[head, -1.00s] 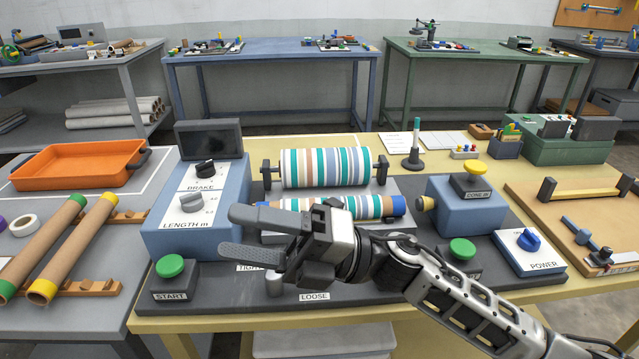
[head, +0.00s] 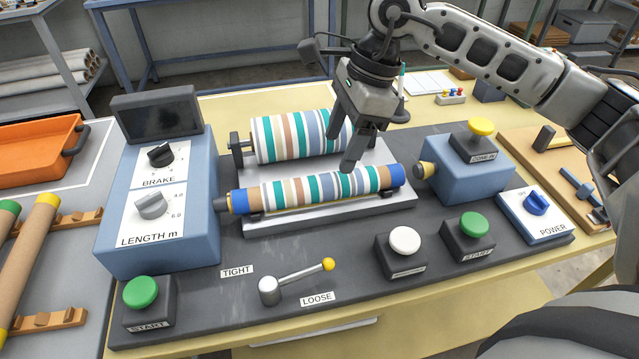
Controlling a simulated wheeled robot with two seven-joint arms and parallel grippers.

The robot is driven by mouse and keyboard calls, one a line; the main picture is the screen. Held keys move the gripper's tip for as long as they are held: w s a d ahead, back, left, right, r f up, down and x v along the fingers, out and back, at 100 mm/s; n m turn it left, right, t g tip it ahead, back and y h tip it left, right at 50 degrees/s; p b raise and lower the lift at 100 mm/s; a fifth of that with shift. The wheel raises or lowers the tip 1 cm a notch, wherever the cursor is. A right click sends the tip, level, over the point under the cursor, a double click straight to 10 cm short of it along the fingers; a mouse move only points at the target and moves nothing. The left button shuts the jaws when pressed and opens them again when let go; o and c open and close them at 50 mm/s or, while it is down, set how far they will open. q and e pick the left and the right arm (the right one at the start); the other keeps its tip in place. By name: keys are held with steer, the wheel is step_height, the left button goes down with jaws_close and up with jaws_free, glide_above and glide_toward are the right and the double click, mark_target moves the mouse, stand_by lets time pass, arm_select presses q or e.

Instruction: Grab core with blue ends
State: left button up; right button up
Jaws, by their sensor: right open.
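The core with blue ends (head: 397,176) lies level in front of the large striped roll (head: 290,138), with striped material wound around its middle. Its left blue end (head: 239,202) is at a dark holder beside the blue control box; its right end is near the yellow-tipped piece of the right blue box. My right gripper (head: 346,140) is open and empty, pointing down above and behind the core's right half. One finger overlaps the core's upper edge in the picture; contact cannot be told. My left gripper is not in view.
The lever (head: 300,280) points right, near the LOOSE label. Button boxes stand along the front: green START (head: 141,292), white (head: 405,241), green (head: 474,225). The control box (head: 165,200) stands left. Cores with yellow and green ends (head: 25,255) lie at far left.

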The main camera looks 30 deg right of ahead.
mark_target(323, 179)
steer(key=x, duration=0.3)
steer(key=p+x, duration=0.1)
steer(key=x, duration=0.5)
steer(key=shift+w, duration=0.4)
steer(key=shift+c, duration=0.3)
steer(key=c, duration=1)
steer(key=shift+r, duration=0.1)
steer(key=shift+c, duration=0.2)
